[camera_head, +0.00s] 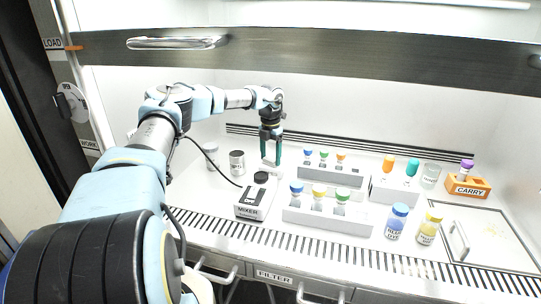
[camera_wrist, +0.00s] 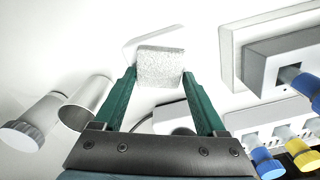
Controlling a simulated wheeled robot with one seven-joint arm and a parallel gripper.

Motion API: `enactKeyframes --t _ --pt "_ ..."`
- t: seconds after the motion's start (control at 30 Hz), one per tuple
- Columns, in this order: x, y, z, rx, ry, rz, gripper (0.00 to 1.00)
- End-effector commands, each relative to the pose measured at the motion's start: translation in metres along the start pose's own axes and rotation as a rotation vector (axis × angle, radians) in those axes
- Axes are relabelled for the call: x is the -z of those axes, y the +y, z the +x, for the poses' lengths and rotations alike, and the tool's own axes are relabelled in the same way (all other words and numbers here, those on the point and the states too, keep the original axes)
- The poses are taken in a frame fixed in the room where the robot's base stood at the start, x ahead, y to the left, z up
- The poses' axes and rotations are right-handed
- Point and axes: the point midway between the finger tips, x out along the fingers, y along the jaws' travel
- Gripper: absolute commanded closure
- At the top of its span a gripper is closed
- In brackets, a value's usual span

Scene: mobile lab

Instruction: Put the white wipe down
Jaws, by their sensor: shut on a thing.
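My gripper (camera_head: 271,155) has green fingers and points down inside the white cabinet, behind the mixer and left of the back rack. In the wrist view, its fingertips (camera_wrist: 159,76) are shut on the white wipe (camera_wrist: 160,66), a pale, speckled, roughly square piece. The wipe is held at the tips. In the head view it is hard to make out against the white cabinet. A thin white flat shape (camera_wrist: 135,48) shows partly behind the wipe in the wrist view; what it is I cannot tell.
The mixer (camera_head: 251,201) stands in front of my gripper. A steel cup (camera_head: 237,162) and a grey-capped container (camera_wrist: 35,120) are to the left. The back rack (camera_head: 330,174), front rack (camera_head: 327,216) and several bottles are to the right. The raised sash (camera_head: 330,50) spans above.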

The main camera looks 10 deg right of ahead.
Motion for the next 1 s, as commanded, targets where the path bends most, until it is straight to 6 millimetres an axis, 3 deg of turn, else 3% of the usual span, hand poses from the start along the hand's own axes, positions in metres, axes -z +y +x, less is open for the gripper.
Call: enactKeyframes --t 0.2,0.23,0.47,0.83,1.0 --pt "0.0 0.0 0.003 0.0 0.0 0.0 0.87" --pt "0.0 0.0 0.003 0.0 0.0 0.0 0.26" --pt "0.0 0.0 0.002 0.0 0.0 0.0 0.0" --pt "0.0 0.001 -0.004 -0.001 -0.001 0.0 0.0" --pt "-0.001 0.001 -0.034 -0.001 -0.004 -0.001 0.0"
